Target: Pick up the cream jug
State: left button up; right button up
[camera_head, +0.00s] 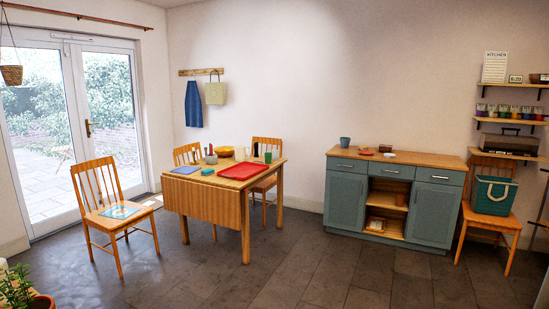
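A small pale, cream-coloured vessel (240,154), which looks like the cream jug, stands upright near the back of the wooden drop-leaf table (221,206). It is too small in the picture to make out a handle or spout. Neither of my grippers is in view.
Chairs (118,213) stand at the table's left and behind it. A blue-green sideboard (347,196) stands against the back wall, with a chair bearing a green bag (494,196) at its right. The tiled floor (300,267) in front is clear. A potted plant (17,287) is near left.

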aim_at(239, 150)
jog(key=i+l+z, duration=0.15)
jog(key=i+z, duration=0.15)
jog(key=i, duration=0.4)
jog(key=i+z, duration=0.2)
jog(key=i, duration=2.85)
jog(key=i+l, duration=0.1)
jog(key=i, duration=0.95)
jog(key=j+u, duration=0.05)
